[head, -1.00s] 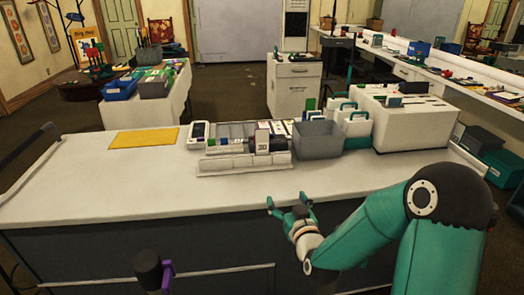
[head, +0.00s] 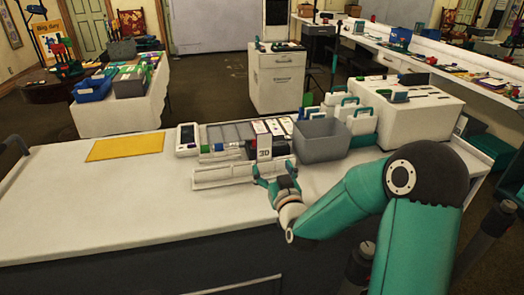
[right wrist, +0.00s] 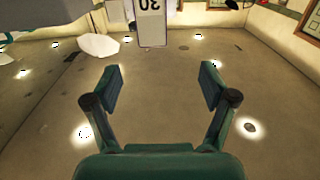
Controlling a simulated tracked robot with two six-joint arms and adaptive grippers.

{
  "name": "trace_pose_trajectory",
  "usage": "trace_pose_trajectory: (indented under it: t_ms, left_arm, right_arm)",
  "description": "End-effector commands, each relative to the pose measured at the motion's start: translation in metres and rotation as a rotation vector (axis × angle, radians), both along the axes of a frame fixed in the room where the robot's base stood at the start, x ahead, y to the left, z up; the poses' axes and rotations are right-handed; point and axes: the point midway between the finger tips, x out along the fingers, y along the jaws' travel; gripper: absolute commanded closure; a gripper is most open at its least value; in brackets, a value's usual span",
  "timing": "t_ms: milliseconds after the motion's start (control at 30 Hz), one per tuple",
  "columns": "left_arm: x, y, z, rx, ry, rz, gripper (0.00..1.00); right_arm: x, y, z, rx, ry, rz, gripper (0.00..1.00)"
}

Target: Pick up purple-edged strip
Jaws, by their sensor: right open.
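A white organizer tray (head: 202,147) with several compartments stands on the near counter. White cards or strips (head: 270,127) lie in its right compartments; I cannot make out a purple edge on any of them. A white tag marked 30 (head: 264,147) stands at the tray's front, and it shows upside down in the right wrist view (right wrist: 152,22). My right gripper (head: 274,174) is at the tray's front right, just below the tag in the picture. It is open, with nothing between its fingers in the right wrist view (right wrist: 160,90). My left gripper is not in view.
A grey bin (head: 321,148) stands right of the tray, with a large white slotted box (head: 410,120) beyond it. A white device (head: 187,137) is at the tray's left. A yellow mat (head: 126,147) lies farther left. The counter's left front is clear.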

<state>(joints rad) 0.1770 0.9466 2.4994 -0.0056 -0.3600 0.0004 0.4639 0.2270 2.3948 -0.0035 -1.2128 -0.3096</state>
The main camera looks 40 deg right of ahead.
Motion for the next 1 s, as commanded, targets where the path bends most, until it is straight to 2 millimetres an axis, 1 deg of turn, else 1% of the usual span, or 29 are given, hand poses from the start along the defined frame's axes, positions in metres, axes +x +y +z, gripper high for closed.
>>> trace_pose_trajectory:
  t_ms: [33, 200, 300, 400, 667, 867, 1000]
  left_arm:
    - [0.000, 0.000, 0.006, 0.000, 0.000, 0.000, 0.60]
    - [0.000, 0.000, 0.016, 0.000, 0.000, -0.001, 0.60]
    - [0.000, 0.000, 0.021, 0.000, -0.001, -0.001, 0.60]
    - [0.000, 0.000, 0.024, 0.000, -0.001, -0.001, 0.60]
    - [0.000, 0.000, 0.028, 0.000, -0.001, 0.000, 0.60]
    - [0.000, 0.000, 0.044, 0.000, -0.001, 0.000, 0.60]
    - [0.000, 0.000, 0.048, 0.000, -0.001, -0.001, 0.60]
  right_arm:
    - [0.007, -0.008, 0.002, 0.000, 0.001, -0.008, 0.17]
    - [0.037, -0.030, 0.002, 0.000, 0.001, -0.016, 0.17]
    - [0.053, -0.041, 0.002, 0.000, 0.001, -0.017, 0.17]
    - [0.064, -0.048, 0.001, -0.001, 0.002, -0.018, 0.17]
    - [0.077, -0.056, 0.001, 0.000, 0.001, -0.019, 0.17]
    - [0.097, -0.071, 0.002, 0.001, 0.002, -0.020, 0.17]
    - [0.111, -0.078, 0.000, 0.001, 0.002, -0.019, 0.17]
